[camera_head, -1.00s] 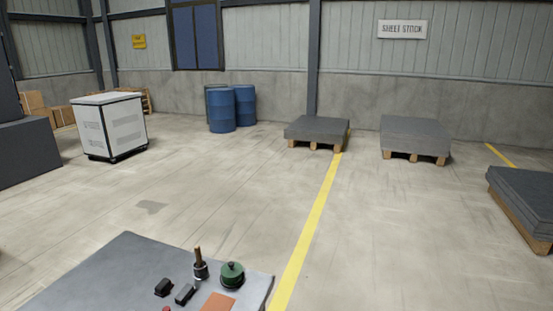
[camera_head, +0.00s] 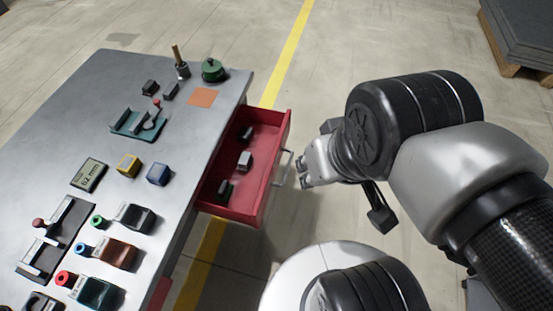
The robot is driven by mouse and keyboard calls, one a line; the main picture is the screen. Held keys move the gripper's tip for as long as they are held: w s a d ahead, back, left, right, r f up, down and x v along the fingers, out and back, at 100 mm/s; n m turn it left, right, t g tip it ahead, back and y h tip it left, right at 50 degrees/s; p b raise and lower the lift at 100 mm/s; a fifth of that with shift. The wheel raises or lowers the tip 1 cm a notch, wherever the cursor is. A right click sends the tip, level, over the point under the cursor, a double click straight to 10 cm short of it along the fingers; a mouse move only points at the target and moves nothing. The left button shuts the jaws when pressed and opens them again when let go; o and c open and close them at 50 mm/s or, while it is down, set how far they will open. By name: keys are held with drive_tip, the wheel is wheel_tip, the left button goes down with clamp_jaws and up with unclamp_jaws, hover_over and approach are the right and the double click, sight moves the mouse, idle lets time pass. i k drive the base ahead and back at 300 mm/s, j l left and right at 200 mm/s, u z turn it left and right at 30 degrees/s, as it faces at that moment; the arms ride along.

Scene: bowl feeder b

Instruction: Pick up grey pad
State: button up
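No object is clearly recognisable as the grey pad. The open red drawer (camera_head: 272,150) holds a few small blocks: a dark one (camera_head: 247,133) at the back, a light grey one (camera_head: 245,161) in the middle and a dark one (camera_head: 225,190) at the front. Which of them, if any, is the pad is too small to tell. My gripper (camera_head: 306,172) is just right of the drawer's metal handle (camera_head: 283,168), pointing left. Its fingers are small and partly hidden, so its opening is unclear. I see nothing held in it.
The grey workbench (camera_head: 100,105) carries an orange mat (camera_head: 201,97), a green round knob-like part (camera_head: 213,70), a gauge (camera_head: 89,175), yellow (camera_head: 129,165) and blue (camera_head: 159,174) blocks, and several tools. Stacked sheets (camera_head: 525,35) stand at the top right. Floor beyond the bench is clear.

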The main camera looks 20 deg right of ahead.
sight(245, 160)
drive_tip(key=u, duration=3.7)
drive_tip(key=z, duration=3.35)
drive_tip(key=i+l, duration=0.35)
drive_tip(key=i, duration=0.2)
drive_tip(key=l+z, duration=0.05)
